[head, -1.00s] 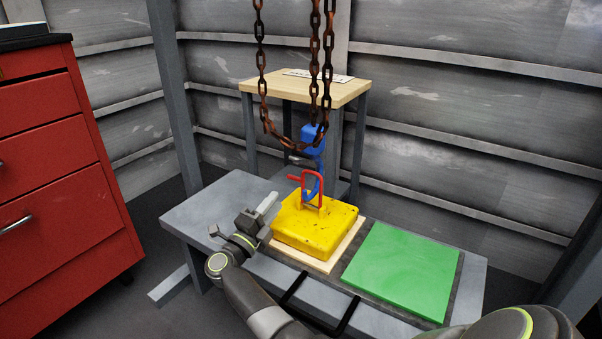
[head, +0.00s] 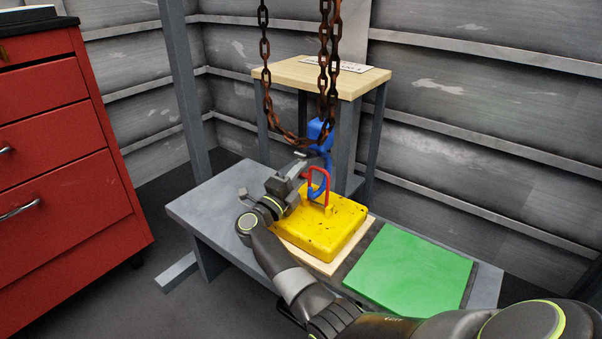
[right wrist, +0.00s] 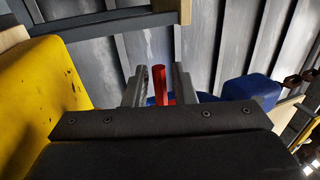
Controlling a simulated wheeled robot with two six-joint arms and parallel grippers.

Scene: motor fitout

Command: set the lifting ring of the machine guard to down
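The yellow machine guard (head: 335,228) sits on a pale wooden board on the grey bench. Its red lifting ring (head: 327,178) stands upright on top. A blue hook (head: 319,130) hangs from the chain and overlaps the ring; I cannot tell whether it passes through it. My right gripper (head: 305,161) is at the ring's left side, just above the guard. In the right wrist view its fingers (right wrist: 159,88) are apart, with a red bar (right wrist: 160,82) of the ring between them and gaps on both sides. The guard's yellow side (right wrist: 40,85) shows at left there. My left gripper is out of view.
Rusty chains (head: 266,80) hang in a loop over the bench. A green panel (head: 412,268) lies right of the guard. A wooden-topped stand (head: 300,74) is behind, and a red drawer cabinet (head: 60,180) stands at left. The bench's left end (head: 205,205) is clear.

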